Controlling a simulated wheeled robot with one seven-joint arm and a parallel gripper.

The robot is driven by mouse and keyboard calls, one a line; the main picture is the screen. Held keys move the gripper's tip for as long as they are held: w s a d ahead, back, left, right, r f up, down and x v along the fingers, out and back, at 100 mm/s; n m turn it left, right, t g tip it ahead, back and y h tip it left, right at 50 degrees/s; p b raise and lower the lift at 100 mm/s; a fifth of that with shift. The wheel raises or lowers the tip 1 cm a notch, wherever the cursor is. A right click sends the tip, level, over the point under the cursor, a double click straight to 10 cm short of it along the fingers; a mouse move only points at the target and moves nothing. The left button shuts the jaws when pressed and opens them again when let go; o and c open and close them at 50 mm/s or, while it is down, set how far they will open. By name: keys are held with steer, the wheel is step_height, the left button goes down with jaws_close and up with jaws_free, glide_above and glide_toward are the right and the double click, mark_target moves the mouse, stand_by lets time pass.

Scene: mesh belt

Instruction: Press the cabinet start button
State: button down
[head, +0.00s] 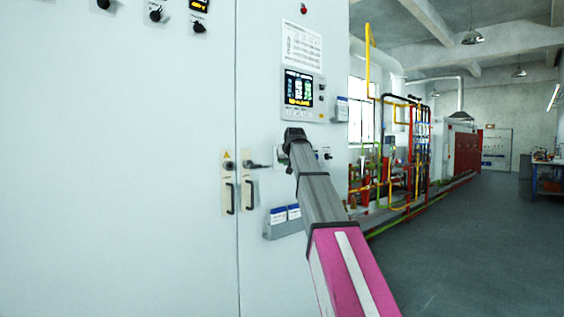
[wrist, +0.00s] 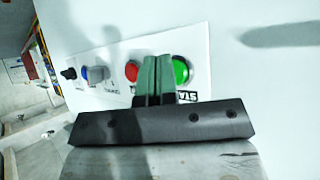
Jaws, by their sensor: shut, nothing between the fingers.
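The cabinet (head: 180,120) is pale and tall, and my arm reaches up to its front in the head view. In the wrist view its white button plate (wrist: 110,60) carries a green round button (wrist: 181,70) and a red round button (wrist: 132,71). My gripper (wrist: 158,72) is shut and empty, its fingertips in front of the plate between these buttons, overlapping the green one's left edge. I cannot tell whether the tips touch anything. In the head view my arm's end hides most of the plate (head: 325,152).
A lit display (head: 299,90) sits above the plate, with a paper sheet (head: 302,46) over it. A door handle (head: 249,194) and a document holder (head: 284,222) are left and below. Pipework (head: 395,150) stands to the right; the floor (head: 460,240) there is clear.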

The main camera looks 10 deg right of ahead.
steer(key=shift+w+a, duration=0.3)
steer(key=shift+w, duration=0.15)
stand_by(0.6)
steer(key=shift+s, duration=0.15)
steer(key=shift+s+d, duration=0.5)
steer(key=shift+s, duration=0.15)
steer(key=shift+s+d, duration=0.1)
steer(key=s+d, duration=0.1)
steer(key=s, duration=0.1)
steer(key=s+d, duration=0.1)
steer(key=shift+s+d, duration=0.4)
stand_by(0.6)
